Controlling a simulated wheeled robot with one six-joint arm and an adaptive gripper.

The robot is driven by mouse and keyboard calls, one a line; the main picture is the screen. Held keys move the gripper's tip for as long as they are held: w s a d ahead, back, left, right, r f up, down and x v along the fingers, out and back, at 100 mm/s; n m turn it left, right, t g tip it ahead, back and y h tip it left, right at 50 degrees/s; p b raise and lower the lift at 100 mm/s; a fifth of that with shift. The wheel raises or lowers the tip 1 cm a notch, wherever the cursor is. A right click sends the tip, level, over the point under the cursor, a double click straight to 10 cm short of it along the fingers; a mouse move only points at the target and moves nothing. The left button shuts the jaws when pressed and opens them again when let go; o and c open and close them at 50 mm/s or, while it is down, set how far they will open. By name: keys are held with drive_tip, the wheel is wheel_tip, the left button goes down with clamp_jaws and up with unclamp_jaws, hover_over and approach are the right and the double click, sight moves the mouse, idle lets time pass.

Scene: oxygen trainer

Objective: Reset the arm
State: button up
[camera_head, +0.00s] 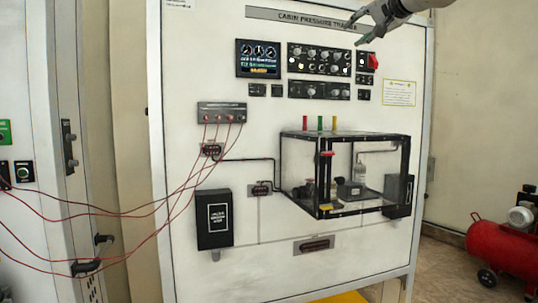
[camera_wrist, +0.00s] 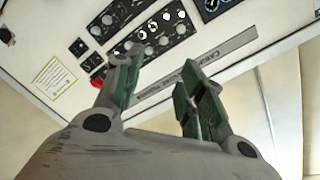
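My gripper (camera_head: 357,34) is at the top right in the head view, in front of the upper right part of the trainer panel (camera_head: 270,190). In the wrist view my gripper (camera_wrist: 158,92) shows two fingers spread apart with nothing between them. Beyond the fingers are the control panel with knobs (camera_wrist: 158,30) and the title strip (camera_wrist: 215,62), seen tilted. In the head view the knob panel (camera_head: 320,60) and the red switch (camera_head: 373,61) lie just below my gripper. I cannot tell the exact gap to the panel.
A clear box (camera_head: 345,175) with a black frame juts out from the panel. Red cables (camera_head: 160,205) hang from a socket strip (camera_head: 222,113) to the left cabinet (camera_head: 40,120). A red compressor (camera_head: 500,245) stands on the floor at right. The wall above it is bare.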

drive_tip(key=s+d+f+n+g+h, duration=0.1)
drive_tip(key=s+d+f+n+g, duration=0.2)
drive_tip(key=f, duration=1)
drive_tip(key=s+f+n+g+h, duration=0.15)
drive_tip(key=s+f+g, duration=0.25)
drive_tip(key=f, duration=1)
drive_tip(key=s+d+f+n+g+h, duration=0.1)
drive_tip(key=s+d+f, duration=0.3)
drive_tip(key=s+f, duration=0.7)
drive_tip(key=s+d+f+n+g+h, duration=0.1)
drive_tip(key=s+d+f+g, duration=0.3)
drive_tip(key=s+f, duration=0.8)
drive_tip(key=s, duration=0.2)
drive_tip(key=shift+s+d+f, duration=0.2)
drive_tip(key=shift+s+d, duration=0.15)
drive_tip(key=shift+h, duration=0.25)
